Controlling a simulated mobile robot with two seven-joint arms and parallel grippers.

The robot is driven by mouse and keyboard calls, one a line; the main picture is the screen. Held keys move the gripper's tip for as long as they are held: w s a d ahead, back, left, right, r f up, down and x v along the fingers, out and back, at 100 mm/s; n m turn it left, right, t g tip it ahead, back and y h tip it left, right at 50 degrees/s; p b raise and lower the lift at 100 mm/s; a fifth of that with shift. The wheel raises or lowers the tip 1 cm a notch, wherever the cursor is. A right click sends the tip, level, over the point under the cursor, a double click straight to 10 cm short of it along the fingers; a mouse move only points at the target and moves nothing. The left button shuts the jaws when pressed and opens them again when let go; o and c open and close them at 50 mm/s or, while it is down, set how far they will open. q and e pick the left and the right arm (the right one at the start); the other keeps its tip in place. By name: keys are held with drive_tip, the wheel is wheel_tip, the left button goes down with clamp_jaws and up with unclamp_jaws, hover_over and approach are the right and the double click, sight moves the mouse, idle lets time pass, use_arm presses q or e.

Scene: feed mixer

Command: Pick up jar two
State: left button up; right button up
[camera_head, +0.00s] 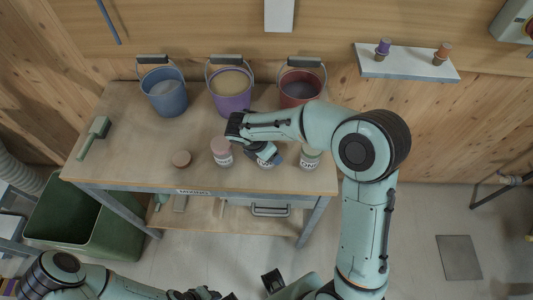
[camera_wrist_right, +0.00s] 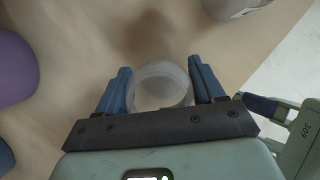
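Three labelled jars stand in a row on the workbench (camera_head: 130,135): a pink-topped one (camera_head: 221,151) at left, a middle one (camera_head: 266,164) and a green-topped one (camera_head: 310,158) at right. The label numbers are too small to read surely. My right gripper (camera_head: 264,153) is over the middle jar and hides most of it. In the wrist view its blue fingers (camera_wrist_right: 162,82) stand on either side of a pale, round jar (camera_wrist_right: 160,69), close to its sides. I cannot tell whether they press on it. My left gripper is low in the head view, cut by the bottom edge.
Blue (camera_head: 165,95), purple (camera_head: 231,95) and red (camera_head: 299,91) buckets stand along the bench's back. A brown round lid or disc (camera_head: 181,158) lies left of the jars, and a green-handled brush (camera_head: 93,138) further left. A green bin (camera_head: 75,225) stands below.

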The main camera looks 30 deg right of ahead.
drive_tip(key=shift+c, duration=1.3)
